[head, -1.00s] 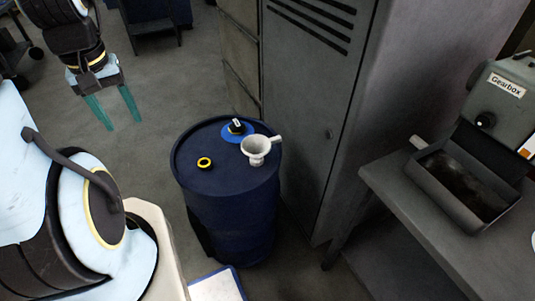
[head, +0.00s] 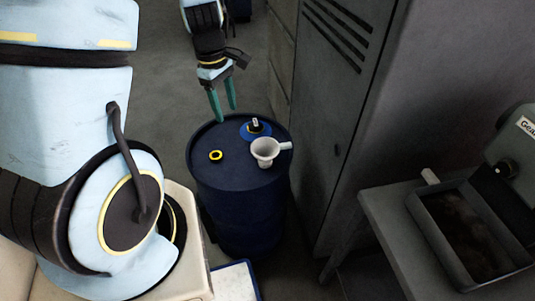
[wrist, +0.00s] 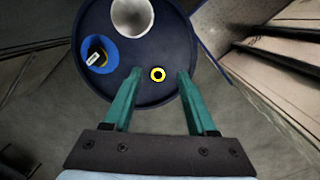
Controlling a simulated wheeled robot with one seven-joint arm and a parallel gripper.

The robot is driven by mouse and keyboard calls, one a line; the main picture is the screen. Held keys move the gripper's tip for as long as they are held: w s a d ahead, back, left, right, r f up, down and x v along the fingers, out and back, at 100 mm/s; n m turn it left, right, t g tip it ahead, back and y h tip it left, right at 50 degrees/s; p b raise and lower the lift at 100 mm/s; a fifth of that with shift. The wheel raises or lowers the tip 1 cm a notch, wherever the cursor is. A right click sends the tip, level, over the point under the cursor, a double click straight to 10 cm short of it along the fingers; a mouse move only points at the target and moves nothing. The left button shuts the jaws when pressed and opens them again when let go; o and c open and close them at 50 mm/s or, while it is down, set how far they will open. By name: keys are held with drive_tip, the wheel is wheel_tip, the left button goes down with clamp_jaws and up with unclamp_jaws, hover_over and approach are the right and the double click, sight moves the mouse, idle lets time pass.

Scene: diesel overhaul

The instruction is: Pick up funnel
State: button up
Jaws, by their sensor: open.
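The funnel (head: 265,152) is pale grey-white with a wide round mouth and a short handle pointing right. It stands on the dark blue drum (head: 243,220), on the right part of its lid. In the wrist view the funnel (wrist: 132,17) is at the top, partly cut off by the frame edge, beyond my fingertips. My gripper (head: 223,114) is open and empty, with green fingers pointing down near the drum's far left rim. In the wrist view my gripper (wrist: 158,72) has its fingers spread either side of a yellow ring.
The yellow ring (head: 215,155) and a blue disc with a labelled black piece (head: 255,129) also lie on the lid. A tall grey locker (head: 340,120) stands right behind the drum. A bench (head: 390,215) with an open box (head: 465,240) is at the right.

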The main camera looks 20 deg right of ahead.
sight(281, 145)
drive_tip(key=d+f+n, duration=0.2)
drive_tip(key=d+f, duration=0.1)
drive_tip(key=d, duration=0.2)
drive_tip(key=d+f+n+p, duration=0.1)
drive_tip(key=d+f+n, duration=0.2)
drive_tip(key=d, duration=0.2)
drive_tip(key=s+d+f+n+y+p, duration=0.1)
drive_tip(key=d+f+n, duration=0.2)
drive_tip(key=d+f, duration=0.1)
drive_tip(key=shift+d, duration=0.7)
wheel_tip(281, 145, down, 5)
drive_tip(key=shift+r+p, duration=0.2)
drive_tip(key=shift+p, duration=0.25)
drive_tip(key=shift+f+p, duration=0.8)
drive_tip(key=shift+f, duration=2.35)
clamp_jaws()
